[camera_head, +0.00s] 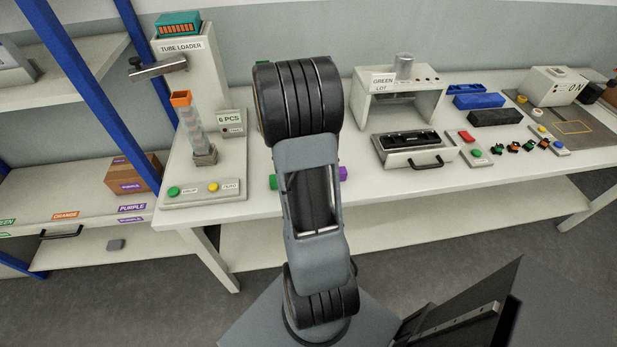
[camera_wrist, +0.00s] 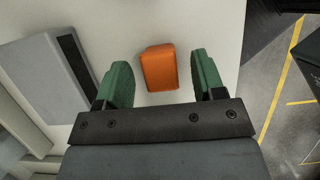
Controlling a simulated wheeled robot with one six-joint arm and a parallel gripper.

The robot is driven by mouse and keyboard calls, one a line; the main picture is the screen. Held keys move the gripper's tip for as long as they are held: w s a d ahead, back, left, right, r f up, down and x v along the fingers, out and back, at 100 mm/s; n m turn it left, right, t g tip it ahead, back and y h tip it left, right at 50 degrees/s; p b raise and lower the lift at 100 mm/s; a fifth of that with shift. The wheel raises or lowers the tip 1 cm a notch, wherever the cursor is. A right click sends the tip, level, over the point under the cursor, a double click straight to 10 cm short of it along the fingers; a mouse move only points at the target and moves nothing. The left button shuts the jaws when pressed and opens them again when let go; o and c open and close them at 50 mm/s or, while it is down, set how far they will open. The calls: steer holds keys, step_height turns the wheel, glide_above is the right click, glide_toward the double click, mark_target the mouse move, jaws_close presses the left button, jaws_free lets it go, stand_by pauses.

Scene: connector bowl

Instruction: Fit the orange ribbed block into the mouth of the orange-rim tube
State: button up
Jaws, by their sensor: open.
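An orange block (camera_wrist: 159,68) lies on a pale surface in the wrist view. My gripper (camera_wrist: 159,60) is open, with one green finger on each side of the block and a gap on both sides. No ribs can be made out on the block. In the head view my arm hides the block and my gripper. The orange-rim tube (camera_head: 191,122) stands upright in a dark base at the left of the bench, its square orange mouth at the top.
The tube loader (camera_head: 190,68) stands behind the tube. A grey box-like thing (camera_wrist: 42,82) is left of my gripper in the wrist view. Green (camera_head: 273,182) and purple (camera_head: 343,173) pieces show beside my arm. A green-lot stand (camera_head: 425,107) and a handled tray (camera_head: 422,158) are further right.

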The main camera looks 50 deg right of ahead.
steer(key=shift+s+d+f, duration=0.2)
steer(key=shift+f, duration=0.4)
steer(key=c, duration=1)
steer(key=shift+r, duration=0.1)
steer(key=shift+r, duration=0.6)
steer(key=s+a+r, duration=0.9)
steer(key=s+r, duration=0.1)
steer(key=r, duration=0.1)
steer(key=shift+s+r, duration=0.3)
steer(key=shift+s, duration=0.1)
